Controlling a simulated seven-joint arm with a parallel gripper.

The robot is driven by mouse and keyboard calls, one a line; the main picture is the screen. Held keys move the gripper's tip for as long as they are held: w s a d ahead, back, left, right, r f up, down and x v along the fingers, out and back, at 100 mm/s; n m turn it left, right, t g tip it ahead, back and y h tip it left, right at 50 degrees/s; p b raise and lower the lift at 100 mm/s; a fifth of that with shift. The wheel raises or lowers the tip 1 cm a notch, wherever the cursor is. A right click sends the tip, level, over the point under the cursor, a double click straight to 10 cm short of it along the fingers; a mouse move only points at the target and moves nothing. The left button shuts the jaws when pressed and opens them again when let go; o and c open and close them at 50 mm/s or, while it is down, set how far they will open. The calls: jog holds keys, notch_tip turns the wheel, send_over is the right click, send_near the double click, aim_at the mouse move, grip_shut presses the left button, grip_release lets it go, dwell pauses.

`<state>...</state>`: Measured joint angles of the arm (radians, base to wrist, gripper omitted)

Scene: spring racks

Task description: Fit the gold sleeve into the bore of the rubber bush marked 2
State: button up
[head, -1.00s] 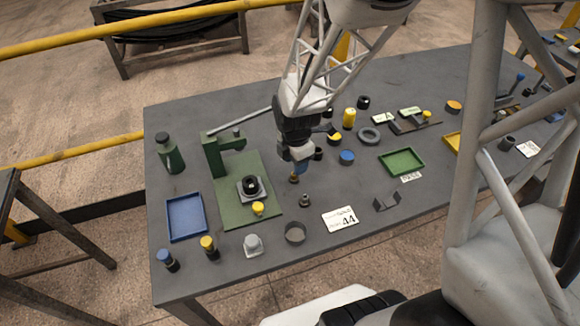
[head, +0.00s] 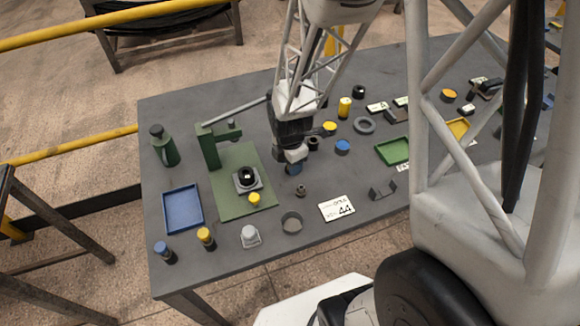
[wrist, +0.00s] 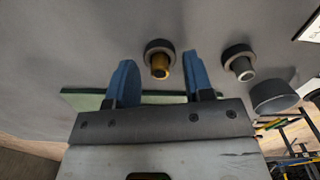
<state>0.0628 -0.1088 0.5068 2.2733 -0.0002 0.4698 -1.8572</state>
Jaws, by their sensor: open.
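The gold sleeve (wrist: 161,66) stands in a dark round holder (wrist: 158,46) in the wrist view. My gripper (wrist: 159,78) is open, its blue fingers on either side of the sleeve with gaps between. In the head view my gripper (head: 294,169) points down right of the green press and hides the sleeve. A black rubber bush (head: 247,177) with a pale mark sits in a grey square block on the press's green base. I cannot read the mark.
A grey-topped piece (wrist: 243,70) in a similar dark holder stands right of the sleeve. The green press (head: 208,148) is to the left, with a yellow-topped piece (head: 254,199) on its base. A dark grey cup (head: 292,222) and a card (head: 336,208) lie nearer the front.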

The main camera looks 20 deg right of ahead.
jog(key=shift+c, duration=0.4)
grip_shut()
jog(key=shift+r, duration=0.1)
jog(key=shift+r, duration=0.55)
jog(key=shift+s+r, duration=0.2)
jog(key=shift+r, duration=0.4)
jog(key=shift+s+r, duration=0.15)
jog(key=shift+r, duration=0.45)
jog(key=s, duration=0.5)
jog(key=s+r, duration=0.1)
jog(key=s, duration=0.4)
jog(key=s+a, duration=0.1)
jog(key=s, duration=0.4)
jog(key=shift+s+r, duration=0.15)
